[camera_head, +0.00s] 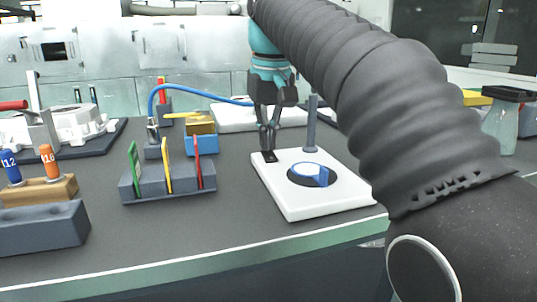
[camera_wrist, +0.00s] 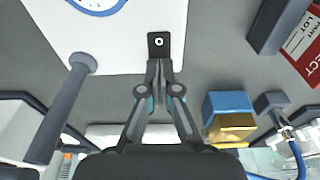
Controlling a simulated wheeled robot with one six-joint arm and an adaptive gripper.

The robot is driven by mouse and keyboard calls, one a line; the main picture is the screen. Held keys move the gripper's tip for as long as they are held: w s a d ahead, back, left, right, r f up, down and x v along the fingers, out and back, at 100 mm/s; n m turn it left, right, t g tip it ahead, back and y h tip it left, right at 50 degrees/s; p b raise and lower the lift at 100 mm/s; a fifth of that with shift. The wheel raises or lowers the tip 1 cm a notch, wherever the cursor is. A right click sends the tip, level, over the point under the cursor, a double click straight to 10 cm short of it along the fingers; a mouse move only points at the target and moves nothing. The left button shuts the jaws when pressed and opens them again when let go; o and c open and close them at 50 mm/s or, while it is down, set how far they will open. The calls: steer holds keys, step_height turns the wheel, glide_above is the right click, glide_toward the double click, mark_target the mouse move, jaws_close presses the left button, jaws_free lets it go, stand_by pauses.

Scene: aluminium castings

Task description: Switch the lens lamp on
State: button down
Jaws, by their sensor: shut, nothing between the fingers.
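A white base plate (camera_head: 318,203) stands near the table's front edge, with a grey post (camera_head: 311,125) at its back and a blue-rimmed round part (camera_head: 313,174) on top. I take this to be the lens lamp, though no lit lens shows. A small black switch plate (camera_head: 269,156) sits at its back left edge; in the wrist view the black plate (camera_wrist: 158,42) bears a white ring mark. My gripper (camera_head: 268,148) points down, its fingers shut and empty, tips right at the black plate. I cannot tell whether they touch it. The wrist view also shows the shut fingertips (camera_wrist: 159,68).
A grey rack (camera_head: 168,187) with green, yellow and red cards stands left of the base. A blue block (camera_head: 201,145) with a gold block on top and a blue cable (camera_head: 205,95) lie behind it. Wooden and grey holders stand far left.

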steer(key=shift+f, duration=0.4)
stand_by(0.3)
step_height(320, 180, up, 5)
steer(key=p, duration=0.5)
steer(key=shift+r, duration=0.1)
steer(key=shift+r+p, duration=0.45)
steer(key=shift+r, duration=0.45)
